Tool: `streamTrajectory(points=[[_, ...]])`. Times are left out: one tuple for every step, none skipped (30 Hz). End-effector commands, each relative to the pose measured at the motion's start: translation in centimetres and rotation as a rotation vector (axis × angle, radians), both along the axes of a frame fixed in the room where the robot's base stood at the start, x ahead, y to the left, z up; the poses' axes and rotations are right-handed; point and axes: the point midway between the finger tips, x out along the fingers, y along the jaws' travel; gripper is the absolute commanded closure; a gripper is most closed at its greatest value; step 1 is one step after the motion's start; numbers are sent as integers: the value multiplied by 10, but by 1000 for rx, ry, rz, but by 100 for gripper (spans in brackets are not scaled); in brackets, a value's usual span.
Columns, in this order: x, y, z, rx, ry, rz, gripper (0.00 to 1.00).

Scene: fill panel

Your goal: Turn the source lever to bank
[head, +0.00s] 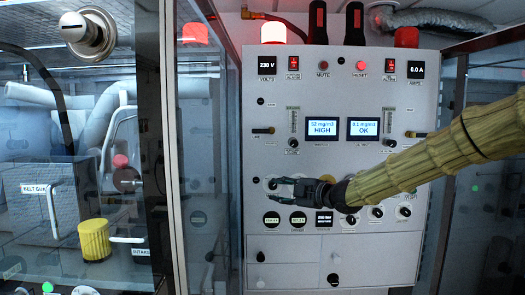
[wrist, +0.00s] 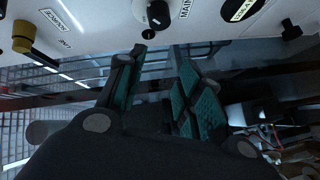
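My gripper (head: 275,191) is in front of the lower middle of the white panel (head: 290,165), its fingers pointing left. In the wrist view my gripper (wrist: 157,50) has its two teal-padded fingers apart with nothing between them. A black knob (wrist: 158,14) sits just beyond the fingertips, beside a label that reads MAIN in part. A brass-coloured knob (wrist: 24,36) stands at the upper left there, by another label. My arm and gripper hide part of the panel's lower controls.
Two screens read HIGH (head: 322,129) and OK (head: 363,129). Red lamps (head: 273,33) top the panel. Small dark knobs (head: 377,212) line the lower right. A glass-fronted cabinet with a yellow cylinder (head: 94,240) stands at left. The space before the panel's lower left is clear.

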Motion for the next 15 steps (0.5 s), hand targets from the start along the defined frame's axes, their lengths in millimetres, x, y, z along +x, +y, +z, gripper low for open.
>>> streamTrajectory(points=[[2, -4, 46, -28, -82, 11, 64], [3, -6, 66, -47, -122, 16, 64], [2, -8, 91, -69, -174, 22, 64], [2, -8, 107, -85, -208, 27, 64], [1, -10, 122, -99, -238, 30, 64], [1, -12, 138, -115, -274, 33, 64], [0, -13, 148, -124, -295, 34, 64], [-1, -14, 156, -134, -313, 35, 64], [-2, -14, 165, -143, -331, 37, 64], [-2, -14, 170, -146, -340, 38, 64], [-2, -14, 173, -149, -347, 38, 64], [-1, -14, 175, -152, -352, 39, 64], [-1, -13, 177, -154, -355, 39, 64], [0, -12, 177, -155, -356, 39, 64], [2, -9, 177, -155, -356, 39, 64]])
